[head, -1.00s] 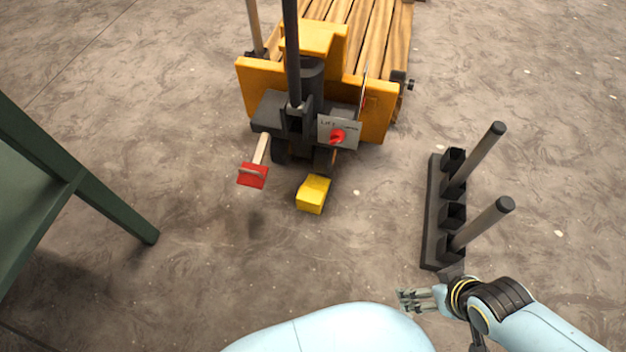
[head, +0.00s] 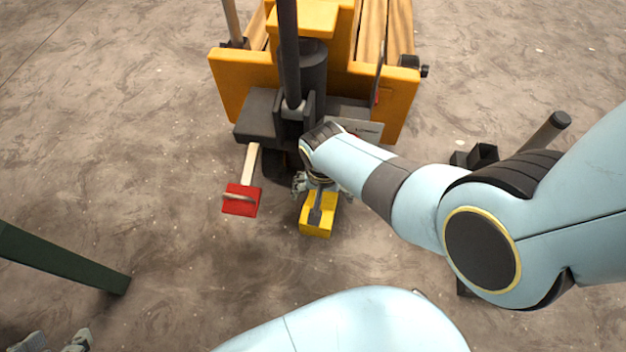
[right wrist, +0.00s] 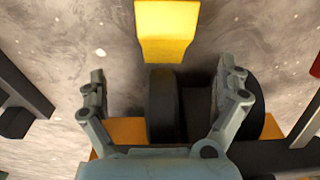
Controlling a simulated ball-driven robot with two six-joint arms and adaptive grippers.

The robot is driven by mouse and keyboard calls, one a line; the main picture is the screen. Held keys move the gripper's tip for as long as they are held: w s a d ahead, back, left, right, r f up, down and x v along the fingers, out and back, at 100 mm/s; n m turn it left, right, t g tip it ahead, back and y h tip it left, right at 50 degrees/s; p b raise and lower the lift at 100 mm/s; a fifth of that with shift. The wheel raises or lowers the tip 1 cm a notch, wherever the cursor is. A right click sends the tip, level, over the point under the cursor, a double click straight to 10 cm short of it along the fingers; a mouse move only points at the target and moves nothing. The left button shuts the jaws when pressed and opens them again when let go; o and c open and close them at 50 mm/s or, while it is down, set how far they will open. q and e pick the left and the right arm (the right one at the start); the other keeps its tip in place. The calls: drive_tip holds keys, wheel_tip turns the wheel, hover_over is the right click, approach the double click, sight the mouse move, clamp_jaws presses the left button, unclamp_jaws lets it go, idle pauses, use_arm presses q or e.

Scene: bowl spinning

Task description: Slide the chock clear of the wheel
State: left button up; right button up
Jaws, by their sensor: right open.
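The yellow chock (head: 318,224) lies on the floor in front of the cart's dark wheels. In the right wrist view the chock (right wrist: 167,30) is at the top centre, beyond my fingertips. A black wheel (right wrist: 163,105) shows below it, between the fingers in the picture; a narrow gap seems to separate chock and wheel. My right gripper (head: 313,190) is over the chock's wheel-side end, partly hidden by my arm. In the right wrist view my right gripper (right wrist: 162,82) is open and empty. My left gripper (head: 58,342) is partly cut off at the bottom left.
The orange cart (head: 400,95) with a wooden deck stands behind the chock. A red pedal (head: 241,199) is left of the chock. A black rack with a post (head: 546,132) is at the right, mostly behind my arm. A green table leg (head: 65,258) is at the left.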

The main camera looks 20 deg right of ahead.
drive_tip(key=shift+w+a+r, duration=0.1)
drive_tip(key=shift+w+a, duration=0.05)
drive_tip(key=shift+w, duration=0.4)
